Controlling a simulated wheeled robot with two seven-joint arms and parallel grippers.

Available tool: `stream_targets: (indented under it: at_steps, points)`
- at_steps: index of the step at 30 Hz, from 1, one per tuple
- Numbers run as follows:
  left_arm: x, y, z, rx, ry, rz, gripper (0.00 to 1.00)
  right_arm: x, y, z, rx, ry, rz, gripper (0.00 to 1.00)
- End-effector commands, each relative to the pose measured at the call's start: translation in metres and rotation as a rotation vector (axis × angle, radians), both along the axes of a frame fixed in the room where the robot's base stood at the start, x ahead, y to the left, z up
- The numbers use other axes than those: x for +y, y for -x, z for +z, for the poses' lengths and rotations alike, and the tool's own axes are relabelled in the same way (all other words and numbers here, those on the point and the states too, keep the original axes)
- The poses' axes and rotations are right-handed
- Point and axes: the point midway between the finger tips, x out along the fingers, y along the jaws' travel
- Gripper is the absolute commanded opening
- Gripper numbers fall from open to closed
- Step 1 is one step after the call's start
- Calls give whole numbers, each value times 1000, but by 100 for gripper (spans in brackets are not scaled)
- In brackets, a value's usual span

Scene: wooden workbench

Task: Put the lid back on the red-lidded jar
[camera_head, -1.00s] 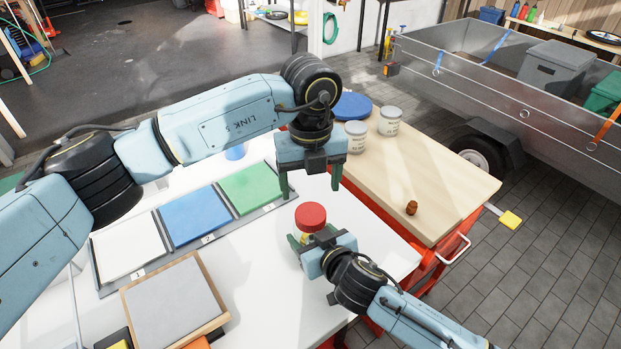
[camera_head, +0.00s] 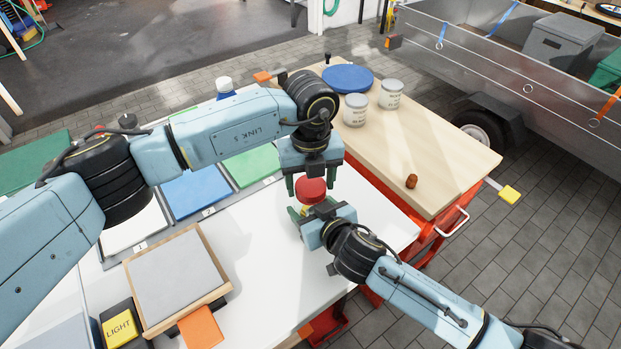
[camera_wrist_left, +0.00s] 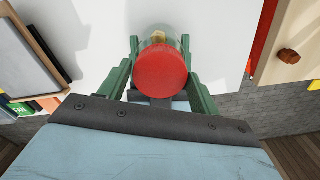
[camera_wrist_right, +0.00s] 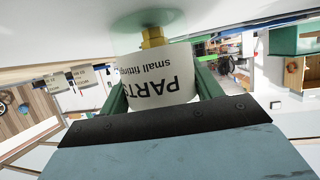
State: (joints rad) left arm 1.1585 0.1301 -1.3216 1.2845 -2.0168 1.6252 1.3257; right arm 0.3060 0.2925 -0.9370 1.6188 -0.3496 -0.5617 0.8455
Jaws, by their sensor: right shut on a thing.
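The jar (camera_wrist_left: 158,41) is clear with a white label reading "PARTS small fittings" (camera_wrist_right: 160,88) and brass-coloured pieces inside. It stands upright on the white worktop. Its red lid (camera_head: 311,190) sits on top; whether it is fully seated I cannot tell. The lid also shows in the left wrist view (camera_wrist_left: 161,71). My left gripper (camera_head: 311,187) points down from above, its green fingers on either side of the lid with small gaps. My right gripper (camera_head: 304,212) is shut on the jar's body from the side, below the lid; the right wrist view shows its fingers (camera_wrist_right: 160,90) at the label.
A wooden-framed grey board (camera_head: 178,278) and blue (camera_head: 195,192) and green (camera_head: 252,164) panels lie left on the worktop. The wooden bench top (camera_head: 440,165) at the right holds two grey tins (camera_head: 355,110), a blue disc (camera_head: 348,78) and a small brown object (camera_head: 411,181).

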Motion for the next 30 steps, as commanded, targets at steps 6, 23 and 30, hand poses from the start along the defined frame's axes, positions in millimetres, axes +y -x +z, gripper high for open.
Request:
stream_targets:
  at_steps: [6,23,30]
  points:
    - [0,0,0,0,0,0,34,-1,0,-1,1,2,-1,1]
    - [0,0,0,-3,-1,-513,28,-1,0,-1,1,2,-1,1]
    - [0,0,0,-1,0,-570,28,0,0,-1,1,2,-1,1]
